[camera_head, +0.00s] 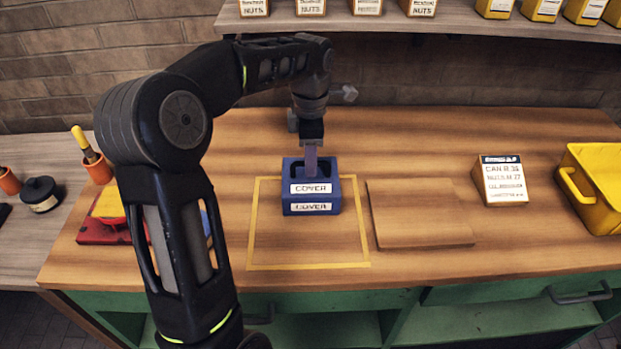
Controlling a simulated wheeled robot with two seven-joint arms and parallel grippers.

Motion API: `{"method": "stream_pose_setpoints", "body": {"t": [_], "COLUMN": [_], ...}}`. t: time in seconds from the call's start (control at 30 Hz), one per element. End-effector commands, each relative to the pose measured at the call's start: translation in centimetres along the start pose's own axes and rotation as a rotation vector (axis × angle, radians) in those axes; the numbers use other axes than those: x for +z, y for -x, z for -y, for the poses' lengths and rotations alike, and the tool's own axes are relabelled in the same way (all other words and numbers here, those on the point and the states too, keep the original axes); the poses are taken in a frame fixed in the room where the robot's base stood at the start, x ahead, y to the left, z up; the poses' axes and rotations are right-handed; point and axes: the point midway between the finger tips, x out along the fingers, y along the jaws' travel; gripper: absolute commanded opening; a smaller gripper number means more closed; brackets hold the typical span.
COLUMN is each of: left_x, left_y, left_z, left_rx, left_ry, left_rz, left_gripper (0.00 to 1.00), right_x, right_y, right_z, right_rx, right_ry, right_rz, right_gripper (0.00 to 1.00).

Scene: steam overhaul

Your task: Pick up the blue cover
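The blue cover (293,207) is a blue block with a raised handle and two white labels reading COVER. It stands upright on the wooden bench, inside the back part of a yellow outlined square (308,266). My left gripper (311,170) points straight down over the cover's handle. Its fingers overlap the handle in the head view. I cannot tell whether they are shut on it or only around it. My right gripper is not in view.
A flat wooden board (415,213) lies right of the square. A white labelled box (501,181) and a yellow bin (597,190) stand further right. A red and yellow item (105,228) sits left, partly behind my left arm. A shelf (400,24) with boxes runs above.

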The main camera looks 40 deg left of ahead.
Motion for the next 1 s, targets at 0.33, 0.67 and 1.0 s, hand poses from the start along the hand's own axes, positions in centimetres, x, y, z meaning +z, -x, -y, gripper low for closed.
{"method": "stream_pose_setpoints", "body": {"t": [0.33,0.67,1.0], "left_x": [0.0,0.0,0.0], "left_y": [-1.9,-1.9,-1.8], "left_z": [0.0,0.0,0.0], "left_rx": [0.001,0.001,0.001], "left_ry": [0.0,0.0,0.0], "left_rz": [0.0,0.0,0.0], "left_gripper": [0.38,0.38,0.18], "right_x": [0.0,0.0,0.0], "right_y": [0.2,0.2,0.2], "right_z": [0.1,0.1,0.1], "right_rx": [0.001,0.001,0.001], "right_ry": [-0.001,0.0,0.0], "right_rz": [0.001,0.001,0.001], "right_gripper": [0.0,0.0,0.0]}}
